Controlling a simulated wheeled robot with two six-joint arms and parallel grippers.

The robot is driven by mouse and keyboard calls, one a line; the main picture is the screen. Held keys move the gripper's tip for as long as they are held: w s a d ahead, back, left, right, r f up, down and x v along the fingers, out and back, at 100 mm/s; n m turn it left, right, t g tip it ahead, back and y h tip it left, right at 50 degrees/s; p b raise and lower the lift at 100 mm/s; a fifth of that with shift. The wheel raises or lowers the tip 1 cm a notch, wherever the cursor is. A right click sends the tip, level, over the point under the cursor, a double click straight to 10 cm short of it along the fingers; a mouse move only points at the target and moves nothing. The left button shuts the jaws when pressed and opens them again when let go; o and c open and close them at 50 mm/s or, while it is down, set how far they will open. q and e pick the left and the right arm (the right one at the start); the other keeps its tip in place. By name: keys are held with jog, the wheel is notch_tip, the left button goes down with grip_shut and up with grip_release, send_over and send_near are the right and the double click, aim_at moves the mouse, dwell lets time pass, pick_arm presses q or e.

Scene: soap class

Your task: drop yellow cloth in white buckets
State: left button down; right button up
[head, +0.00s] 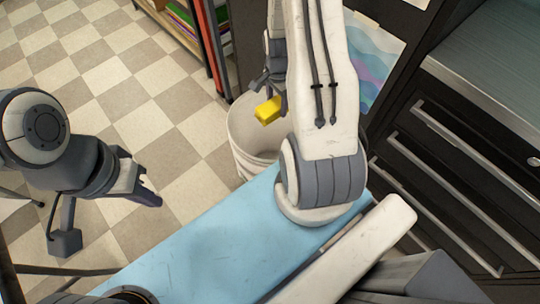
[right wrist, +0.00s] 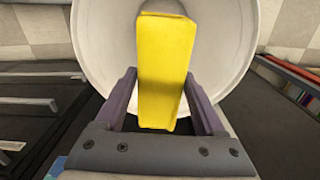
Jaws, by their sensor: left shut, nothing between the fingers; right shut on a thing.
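A yellow block-like piece, the yellow cloth (head: 268,111), is held by my right gripper (head: 272,96) over the mouth of a white bucket (head: 246,140). In the right wrist view the yellow cloth (right wrist: 167,70) sits between the two fingers of my right gripper (right wrist: 165,100), with the inside of the white bucket (right wrist: 95,40) behind it. My right arm hides part of the bucket in the head view. My left gripper (head: 148,196) is shut and empty at the left, over the floor. Only one white bucket shows.
A light blue surface (head: 220,235) lies in front of the bucket. A dark cabinet with long handles (head: 450,170) stands at the right. A shelf with books (head: 190,25) is behind the bucket.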

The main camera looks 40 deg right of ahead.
notch_tip(320, 180, down, 6)
jog(key=b, duration=0.5)
jog(key=shift+r, duration=0.15)
jog(key=o, duration=1.2)
jog(key=shift+c, duration=0.2)
notch_tip(320, 180, up, 10)
jog(key=shift+r+p, duration=0.25)
jog(key=shift+p, duration=0.85)
jog(key=shift+a, duration=0.1)
